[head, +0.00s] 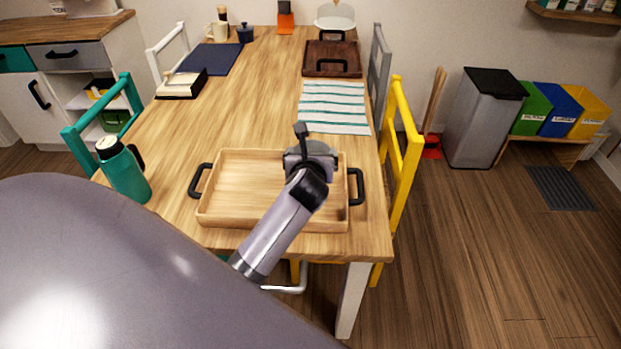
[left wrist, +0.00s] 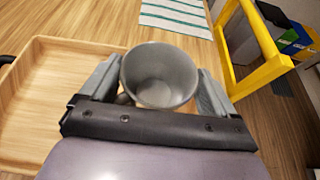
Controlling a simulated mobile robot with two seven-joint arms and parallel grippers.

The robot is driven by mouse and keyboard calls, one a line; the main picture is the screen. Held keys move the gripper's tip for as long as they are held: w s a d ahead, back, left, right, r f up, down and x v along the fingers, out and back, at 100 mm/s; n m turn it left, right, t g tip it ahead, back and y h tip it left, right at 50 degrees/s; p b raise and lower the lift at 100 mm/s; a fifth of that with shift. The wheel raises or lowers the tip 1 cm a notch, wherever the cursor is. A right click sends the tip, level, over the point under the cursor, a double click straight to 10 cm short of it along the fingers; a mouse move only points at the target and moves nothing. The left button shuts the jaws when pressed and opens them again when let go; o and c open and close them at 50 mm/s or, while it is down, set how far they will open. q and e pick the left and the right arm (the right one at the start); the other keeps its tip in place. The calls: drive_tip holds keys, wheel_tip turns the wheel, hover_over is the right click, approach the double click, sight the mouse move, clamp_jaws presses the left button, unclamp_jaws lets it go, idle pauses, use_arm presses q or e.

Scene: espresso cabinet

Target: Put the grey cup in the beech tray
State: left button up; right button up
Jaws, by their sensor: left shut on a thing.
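The grey cup (left wrist: 160,76) is upright between the two fingers of my left gripper (left wrist: 158,88) in the left wrist view. The gripper is shut on it, and the cup looks empty. In the head view my left gripper (head: 311,152) is over the right part of the beech tray (head: 245,218) and hides the cup. The beech tray, pale wood with black handles, lies at the near end of the table; its left part looks bare. Its wall also shows in the left wrist view (left wrist: 100,44). I cannot tell whether the cup touches the tray. My right gripper is not in view.
A teal bottle (head: 124,172) stands left of the tray. A striped cloth (head: 334,107) and a dark wooden tray (head: 333,59) lie beyond it. A yellow chair (head: 402,150) stands close on the right.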

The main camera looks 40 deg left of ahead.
use_arm(q)
drive_tip(key=shift+f+b, duration=0.8)
drive_tip(key=shift+f, duration=2.65)
drive_tip(key=shift+f, duration=0.15)
drive_tip(key=o, duration=0.9)
